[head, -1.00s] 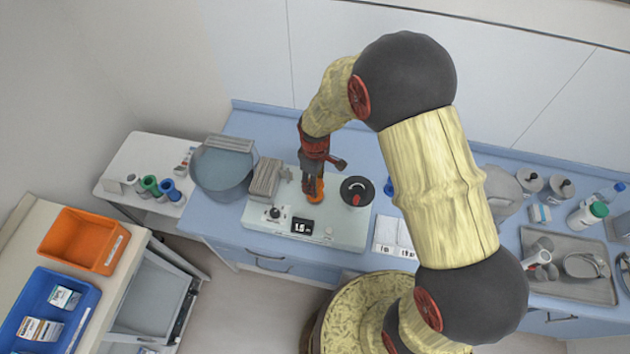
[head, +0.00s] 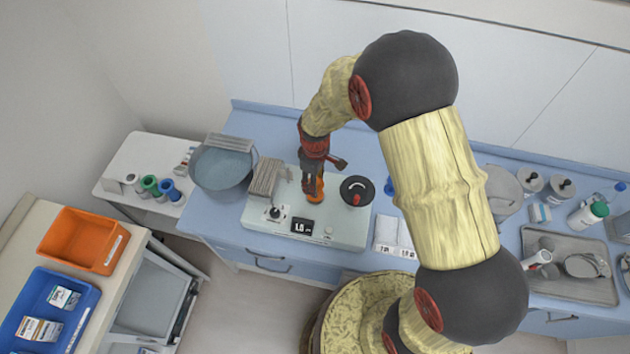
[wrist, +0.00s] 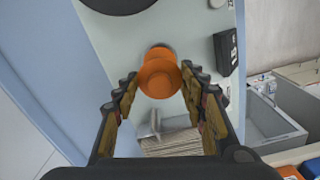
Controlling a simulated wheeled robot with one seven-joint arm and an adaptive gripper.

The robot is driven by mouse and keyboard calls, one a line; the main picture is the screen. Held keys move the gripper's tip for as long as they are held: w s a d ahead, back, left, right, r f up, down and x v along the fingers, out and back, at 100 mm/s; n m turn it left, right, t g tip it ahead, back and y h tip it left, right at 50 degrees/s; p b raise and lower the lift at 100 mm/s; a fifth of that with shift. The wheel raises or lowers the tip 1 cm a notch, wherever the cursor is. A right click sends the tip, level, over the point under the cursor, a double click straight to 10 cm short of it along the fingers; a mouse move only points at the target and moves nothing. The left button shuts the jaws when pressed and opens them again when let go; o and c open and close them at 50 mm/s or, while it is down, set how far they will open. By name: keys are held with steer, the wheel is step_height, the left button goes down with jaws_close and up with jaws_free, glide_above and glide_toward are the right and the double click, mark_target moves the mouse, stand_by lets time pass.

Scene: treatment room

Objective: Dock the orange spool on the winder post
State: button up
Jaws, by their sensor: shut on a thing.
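The orange spool (head: 318,196) is at my gripper (head: 313,198) above the white winder unit (head: 345,235). In the wrist view the orange spool (wrist: 159,76) sits between the two fingertips of my gripper (wrist: 158,84), which is shut on it. A grey round part (wrist: 158,52) shows just beyond the spool's far edge. The winder post cannot be made out apart from the spool and gripper. I cannot tell whether the spool is seated or held just above.
The winder has a black handwheel (head: 357,190) right of my gripper, a small display (head: 302,226) in front and a grey ribbed block (head: 266,178) at left. A basin (head: 222,167) stands farther left. Green (head: 150,185) and blue (head: 170,188) spools are on the white side table (head: 120,160).

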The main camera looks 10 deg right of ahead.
steer(key=shift+f+b, duration=0.4)
steer(key=shift+f, duration=0.2)
steer(key=o, duration=0.8)
steer(key=shift+r, duration=0.15)
steer(key=shift+r+p, duration=3.25)
steer(key=shift+r, duration=2.15)
